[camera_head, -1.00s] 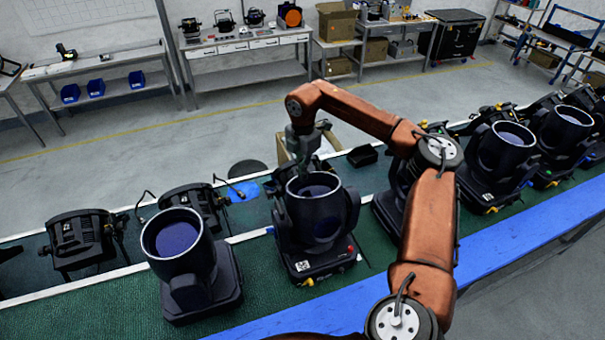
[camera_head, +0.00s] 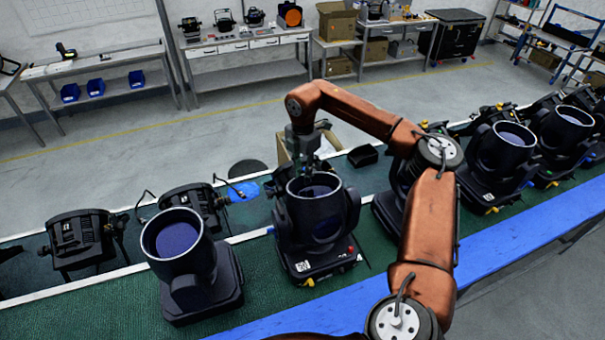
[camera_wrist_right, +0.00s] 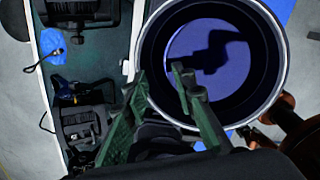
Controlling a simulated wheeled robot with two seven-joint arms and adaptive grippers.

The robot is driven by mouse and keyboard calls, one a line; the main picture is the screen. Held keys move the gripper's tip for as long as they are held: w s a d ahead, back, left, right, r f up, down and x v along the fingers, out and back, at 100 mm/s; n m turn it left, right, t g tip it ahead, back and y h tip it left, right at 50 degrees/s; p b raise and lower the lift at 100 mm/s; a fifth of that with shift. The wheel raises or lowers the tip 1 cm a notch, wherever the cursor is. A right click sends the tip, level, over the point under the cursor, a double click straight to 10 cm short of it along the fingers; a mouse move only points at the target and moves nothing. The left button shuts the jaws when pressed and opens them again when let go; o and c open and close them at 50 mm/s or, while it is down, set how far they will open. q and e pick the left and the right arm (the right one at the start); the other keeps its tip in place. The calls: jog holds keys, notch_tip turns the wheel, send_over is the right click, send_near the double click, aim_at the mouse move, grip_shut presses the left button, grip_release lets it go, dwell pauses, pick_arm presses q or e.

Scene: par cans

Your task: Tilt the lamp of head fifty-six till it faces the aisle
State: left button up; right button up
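A black moving-head lamp (camera_head: 316,215) stands on the green belt under my right gripper, its round mouth facing up and slightly toward me. Its base carries a small white label; no head number can be read. The same lamp's white-edged rim shows in the wrist view (camera_wrist_right: 283,68), around a blue lens (camera_wrist_right: 235,60). My right gripper (camera_head: 306,172) is at the far rim of this lamp. In the wrist view the gripper's green fingers (camera_wrist_right: 160,78) are apart, one over the mouth and one outside, with the rim between them. Contact cannot be told. My left gripper is not in view.
Another upturned lamp (camera_head: 180,260) stands to the left, and several more stand to the right. Black fixtures (camera_head: 80,240) lie behind a pale rail. A blue strip (camera_head: 520,235) edges the near side. Workbenches (camera_head: 245,43) stand at the back beyond open floor.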

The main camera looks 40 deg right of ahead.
notch_tip(320, 180, up, 12)
dwell(0.4)
jog(key=shift+o, duration=0.3)
